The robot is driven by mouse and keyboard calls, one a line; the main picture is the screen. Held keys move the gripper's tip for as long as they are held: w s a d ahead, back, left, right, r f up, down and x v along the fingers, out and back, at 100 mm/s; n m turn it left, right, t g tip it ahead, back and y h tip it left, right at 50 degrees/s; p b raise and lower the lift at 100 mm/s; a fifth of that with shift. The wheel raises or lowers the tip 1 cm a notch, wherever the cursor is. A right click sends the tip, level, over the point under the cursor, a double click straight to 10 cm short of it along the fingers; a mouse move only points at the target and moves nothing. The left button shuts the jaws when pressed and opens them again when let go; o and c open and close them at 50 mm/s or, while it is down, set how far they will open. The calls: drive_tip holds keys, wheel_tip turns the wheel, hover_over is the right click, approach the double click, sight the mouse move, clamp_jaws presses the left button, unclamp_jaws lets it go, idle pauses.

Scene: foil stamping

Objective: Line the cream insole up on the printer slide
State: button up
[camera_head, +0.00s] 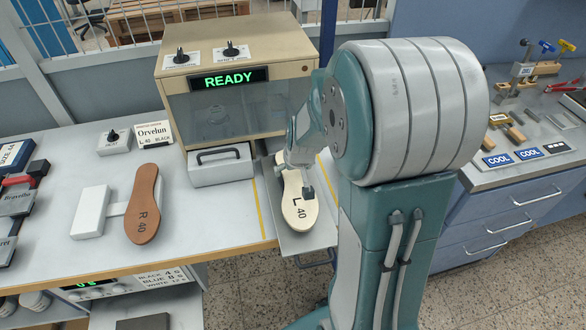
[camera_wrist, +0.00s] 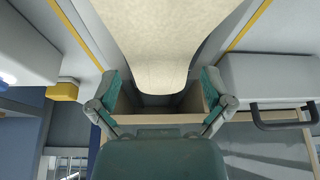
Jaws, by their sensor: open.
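The cream insole (camera_head: 298,213), marked L 40, lies on the grey printer slide (camera_head: 304,242) in front of the machine, heel toward the front edge. In the wrist view the insole (camera_wrist: 160,45) shows as a wide cream shape whose rounded end reaches between my fingers. My gripper (camera_wrist: 160,92) is open, with one finger on each side of that end and a gap on both sides. In the head view my arm and gripper hide the upper part of the insole. I cannot tell whether the insole is exactly straight on the slide.
The printer (camera_head: 228,85) with a READY display stands behind, with a grey handled box (camera_head: 221,167) at its front. A brown insole (camera_head: 143,205) marked R 40 lies to the left by a white block (camera_head: 91,211). A tool bench (camera_head: 510,185) stands at the right.

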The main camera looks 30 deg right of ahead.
drive_tip(key=v, duration=1.1)
drive_tip(key=shift+r, duration=0.4)
drive_tip(key=shift+a, duration=0.1)
drive_tip(key=s+a+r+n, duration=0.1)
drive_tip(key=s+a+r, duration=0.2)
drive_tip(key=s+a, duration=0.3)
drive_tip(key=s+a+r+n+t, duration=0.1)
drive_tip(key=s+a+r, duration=0.2)
drive_tip(key=s+a, duration=0.2)
drive_tip(key=s, duration=0.3)
drive_tip(key=shift+s+a+r+y, duration=0.2)
drive_tip(key=shift+s+a+y, duration=0.15)
drive_tip(key=shift+a+y, duration=0.05)
